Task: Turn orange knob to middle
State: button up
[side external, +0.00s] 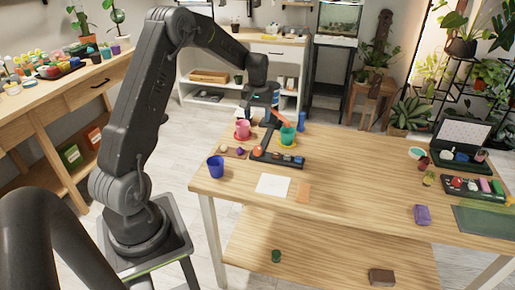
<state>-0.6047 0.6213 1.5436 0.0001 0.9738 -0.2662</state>
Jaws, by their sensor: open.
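A round orange knob (258,151) sits at the left end of a low dark panel (280,160) on the wooden table. Smaller dark knobs or parts lie along the panel to its right; their markings are too small to read. My gripper (260,113) hangs above and behind the panel, its jaws open and apart from the orange knob. Nothing can be seen between the jaws. Which way the knob is turned cannot be told.
A pink pot (243,129) on a red saucer stands left of my gripper, and a green pot (288,134) on a yellow saucer stands to the right. A blue cup (215,167) is at the left edge. White paper (273,185) lies in front. The table's middle is clear.

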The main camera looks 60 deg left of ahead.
aim_at(257, 147)
notch_tip(257, 147, down, 14)
dwell(0.5)
jog(key=c, duration=0.9)
